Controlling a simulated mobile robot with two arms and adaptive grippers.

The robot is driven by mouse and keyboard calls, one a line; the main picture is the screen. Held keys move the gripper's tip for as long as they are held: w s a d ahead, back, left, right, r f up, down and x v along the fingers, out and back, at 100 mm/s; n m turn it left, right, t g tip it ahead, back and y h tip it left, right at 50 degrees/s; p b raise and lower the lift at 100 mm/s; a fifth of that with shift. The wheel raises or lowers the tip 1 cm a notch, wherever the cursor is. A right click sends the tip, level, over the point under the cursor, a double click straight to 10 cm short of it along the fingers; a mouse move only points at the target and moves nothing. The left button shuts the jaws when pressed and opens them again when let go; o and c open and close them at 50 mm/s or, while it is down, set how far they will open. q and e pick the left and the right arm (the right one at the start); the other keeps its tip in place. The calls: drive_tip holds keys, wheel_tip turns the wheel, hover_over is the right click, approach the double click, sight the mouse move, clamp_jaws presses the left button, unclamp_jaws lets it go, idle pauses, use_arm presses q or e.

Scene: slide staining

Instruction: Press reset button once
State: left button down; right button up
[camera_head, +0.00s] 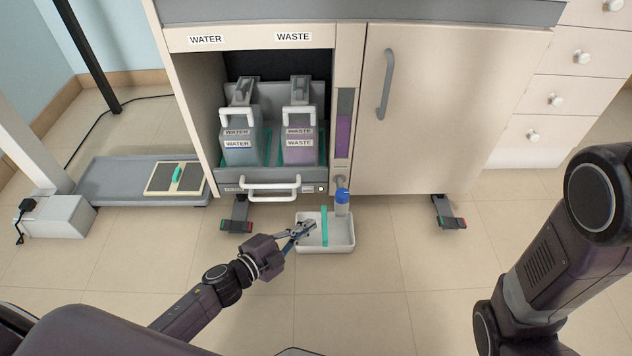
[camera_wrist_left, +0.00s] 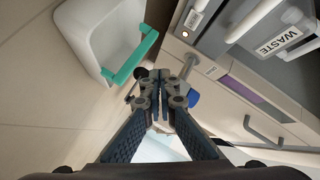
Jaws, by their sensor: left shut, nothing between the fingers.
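A small round pale button (camera_head: 321,189) sits at the right end of the grey drawer front, right of the white handle. It also shows in the left wrist view (camera_wrist_left: 186,34) near the top; any lettering there is too small to read. My left gripper (camera_head: 306,229) is shut and empty, below the drawer front and over the white tray, apart from the button. In the left wrist view its closed fingertips (camera_wrist_left: 163,76) point toward the cabinet's lower edge. My right arm shows at the right, but its gripper is out of view.
The pulled-out drawer (camera_head: 236,188) holds a water jug (camera_head: 240,150) and a waste jug (camera_head: 300,150). A white tray (camera_head: 345,246) with a teal bar lies on the floor beneath a blue-capped part (camera_head: 342,196). A grey platform (camera_head: 100,180) is at left. The front floor is clear.

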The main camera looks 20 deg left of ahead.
sight(308, 190)
use_arm(q)
drive_tip(key=shift+s+a+f, duration=0.1)
drive_tip(key=shift+f, duration=0.25)
drive_tip(key=w+a+b, duration=0.2)
drive_tip(key=w, duration=0.6)
drive_tip(key=shift+w+a, duration=0.2)
drive_tip(key=shift+w, duration=0.05)
drive_tip(key=shift+w, duration=0.15)
idle(1.3)
drive_tip(key=shift+w+a+r, duration=0.1)
drive_tip(key=shift+w, duration=0.15)
